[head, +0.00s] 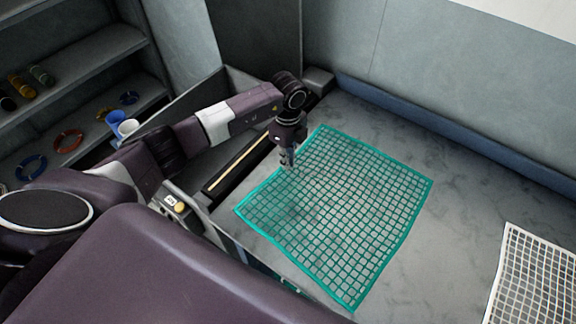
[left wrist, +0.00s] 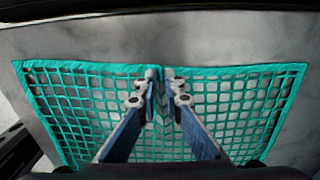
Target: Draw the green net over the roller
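The green net (head: 345,215) lies spread on the grey table. Its upper-left edge is under my left gripper (head: 287,162). In the left wrist view, the two fingertips of my left gripper (left wrist: 159,78) are close together at the net's edge (left wrist: 100,68). A fold of the net runs up between them, so the gripper looks shut on it. A long dark bar with a pale yellow strip (head: 237,167), perhaps the roller, runs along the table's left side, beside the net. My right gripper is not in view.
A white net (head: 537,275) lies at the table's right. A blue rail (head: 450,140) runs along the back wall. A shelf (head: 75,60) with rings and spools stands at the left, with blue and white cups (head: 122,125) near it. Bare table shows between the nets.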

